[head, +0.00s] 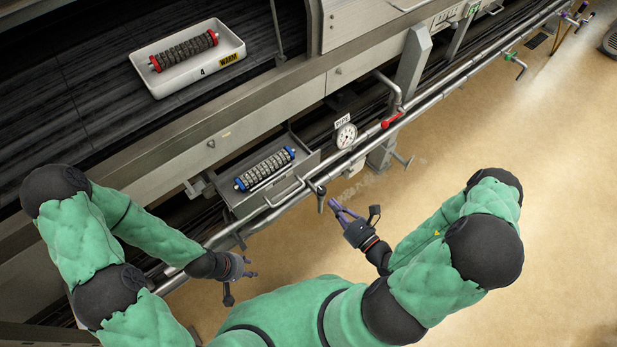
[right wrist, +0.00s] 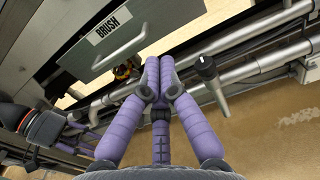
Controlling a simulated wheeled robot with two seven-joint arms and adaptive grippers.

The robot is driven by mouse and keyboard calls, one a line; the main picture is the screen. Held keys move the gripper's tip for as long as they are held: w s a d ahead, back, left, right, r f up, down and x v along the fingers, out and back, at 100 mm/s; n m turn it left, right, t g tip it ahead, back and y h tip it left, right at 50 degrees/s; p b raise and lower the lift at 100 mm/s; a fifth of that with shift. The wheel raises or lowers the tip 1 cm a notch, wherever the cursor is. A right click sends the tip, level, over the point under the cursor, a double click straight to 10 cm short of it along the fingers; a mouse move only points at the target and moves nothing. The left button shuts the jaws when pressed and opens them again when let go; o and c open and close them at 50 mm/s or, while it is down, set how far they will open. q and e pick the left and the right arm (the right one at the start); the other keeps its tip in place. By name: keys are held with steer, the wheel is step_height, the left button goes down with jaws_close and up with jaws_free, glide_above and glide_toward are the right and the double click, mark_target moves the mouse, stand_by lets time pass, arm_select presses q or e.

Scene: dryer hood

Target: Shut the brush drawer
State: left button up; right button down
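The brush drawer (head: 225,195) stands pulled out from the machine's side in the head view, with a blue-ended brush roller (head: 265,168) inside. Its front with the BRUSH label (right wrist: 110,27) and bar handle (right wrist: 122,50) shows in the right wrist view. My right gripper (head: 335,205) is off to the right of the drawer, beyond the pipe. In the right wrist view, its purple fingertips (right wrist: 158,62) are together with nothing between them, close to the handle's end; contact cannot be told. My left gripper (head: 252,267) is below the drawer, fingertips apart and empty.
A long pipe rail (head: 300,190) runs in front of the drawer. A gauge (head: 346,135) and red-handled valve (head: 391,120) are to its right. A white tray (head: 187,85) with a red-ended roller lies on the belt above. The floor (head: 500,120) at right is clear.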

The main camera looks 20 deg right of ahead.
mark_target(302, 171)
arm_select(q)
steer(key=shift+f+b, duration=1.75)
steer(key=shift+f, duration=0.05)
arm_select(e)
steer(key=shift+x, duration=6.35)
